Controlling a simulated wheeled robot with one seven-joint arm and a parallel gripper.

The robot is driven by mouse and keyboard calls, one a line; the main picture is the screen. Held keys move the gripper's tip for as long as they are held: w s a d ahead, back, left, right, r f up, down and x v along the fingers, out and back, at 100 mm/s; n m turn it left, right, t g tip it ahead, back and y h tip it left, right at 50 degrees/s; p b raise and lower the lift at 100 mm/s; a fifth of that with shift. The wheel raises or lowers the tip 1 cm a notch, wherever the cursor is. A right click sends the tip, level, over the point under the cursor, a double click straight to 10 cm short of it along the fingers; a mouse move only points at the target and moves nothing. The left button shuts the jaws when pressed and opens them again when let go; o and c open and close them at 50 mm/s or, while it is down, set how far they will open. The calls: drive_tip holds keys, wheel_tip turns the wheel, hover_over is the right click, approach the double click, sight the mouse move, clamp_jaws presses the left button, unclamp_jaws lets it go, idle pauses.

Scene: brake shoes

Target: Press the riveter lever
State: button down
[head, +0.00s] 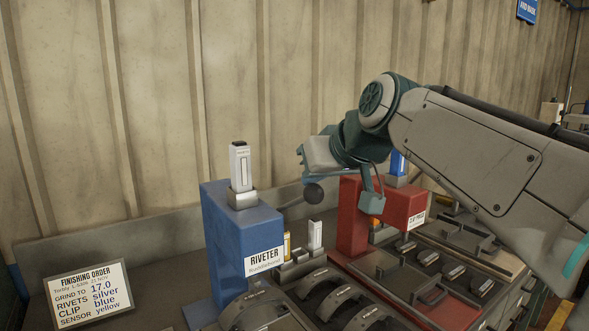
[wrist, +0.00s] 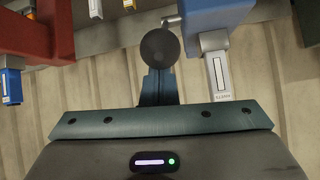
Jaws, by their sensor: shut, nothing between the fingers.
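The blue riveter (head: 235,245) stands left of centre in the head view, with a silver magazine (head: 240,168) upright on top. Its lever ends in a dark round knob (head: 313,193) on its right side. In the wrist view the knob (wrist: 160,47) is at top centre, on a thin rod running to the blue body (wrist: 215,14). My gripper (wrist: 158,72) is shut and empty, its fingertips right by the knob. In the head view my gripper (head: 311,177) is just above the knob; I cannot tell whether they touch.
A red machine (head: 375,212) stands right of the riveter, under my arm. Small white and yellow magazines (head: 315,235) stand between them. Curved brake shoes (head: 305,283) lie in front. An order screen (head: 88,293) is at lower left, and a corrugated wall is behind.

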drive_tip(key=s+d+f+t+y+b, duration=0.1)
drive_tip(key=f+b, duration=0.6)
drive_tip(key=b, duration=0.7)
drive_tip(key=s+d+f+t+y+b, duration=0.1)
drive_tip(key=s+f+t+y+b, duration=0.1)
drive_tip(key=f+b, duration=0.6)
drive_tip(key=shift+s+d+f+t+b, duration=0.4)
drive_tip(key=shift+t+b, duration=0.6)
drive_tip(key=shift+b, duration=2.25)
drive_tip(key=shift+r, duration=0.2)
wheel_tip(320, 180, up, 6)
drive_tip(key=p, duration=0.3)
drive_tip(key=s+d+r+p, duration=0.3)
drive_tip(key=d+r, duration=0.3)
drive_tip(key=d, duration=0.5)
drive_tip(key=shift+s+r+p, duration=0.25)
drive_tip(key=shift+s+p, duration=0.15)
drive_tip(key=shift+s, duration=0.3)
drive_tip(key=shift+r, duration=0.1)
